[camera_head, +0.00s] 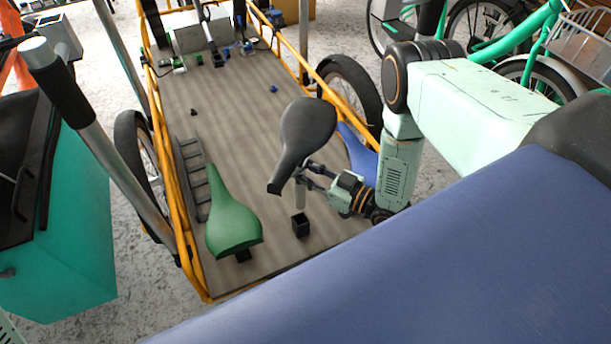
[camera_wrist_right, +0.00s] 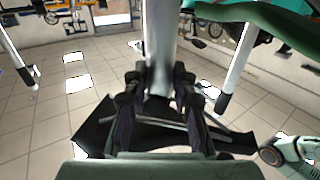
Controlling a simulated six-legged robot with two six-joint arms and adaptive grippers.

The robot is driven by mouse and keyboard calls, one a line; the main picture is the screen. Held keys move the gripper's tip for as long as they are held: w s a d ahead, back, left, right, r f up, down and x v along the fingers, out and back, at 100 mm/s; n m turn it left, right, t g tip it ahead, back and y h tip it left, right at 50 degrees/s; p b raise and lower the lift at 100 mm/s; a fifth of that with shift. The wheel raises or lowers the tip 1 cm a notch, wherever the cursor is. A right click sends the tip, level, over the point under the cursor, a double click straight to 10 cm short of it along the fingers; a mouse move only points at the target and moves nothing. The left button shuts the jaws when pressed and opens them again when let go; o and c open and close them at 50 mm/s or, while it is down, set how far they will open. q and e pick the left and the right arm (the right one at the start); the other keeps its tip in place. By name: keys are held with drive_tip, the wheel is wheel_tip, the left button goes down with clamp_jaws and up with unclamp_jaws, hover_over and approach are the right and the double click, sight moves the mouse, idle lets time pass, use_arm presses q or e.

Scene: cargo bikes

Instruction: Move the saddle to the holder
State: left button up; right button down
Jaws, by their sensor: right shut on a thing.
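In the head view, a black saddle (camera_head: 305,130) is tilted, with its broad end up and its narrow nose toward the lower left. My right gripper (camera_head: 305,178) comes from the right and is shut on its silver seat post, below the seat. The wrist view shows the post (camera_wrist_right: 160,50) upright between the fingers (camera_wrist_right: 165,95). A small black square holder (camera_head: 300,226) stands on the cargo bed, directly under the post's lower end. I cannot tell whether the post's tip is inside it. My left gripper is not in view.
A green saddle (camera_head: 231,223) stands on the bed to the left. A yellow rail (camera_head: 168,170) edges the bed (camera_head: 235,110), whose middle is mostly clear. A black rack (camera_head: 193,180) lies near the left rail.

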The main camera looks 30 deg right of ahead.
sight(304, 203)
drive_tip(key=shift+f+b, duration=2.1)
drive_tip(key=shift+f, duration=0.35)
drive_tip(key=shift+f+b, duration=1.85)
drive_tip(key=shift+f, duration=2.4)
idle(0.4)
drive_tip(key=c, duration=1.1)
unclamp_jaws()
drive_tip(key=shift+o, duration=0.4)
drive_tip(key=shift+s+f, duration=0.1)
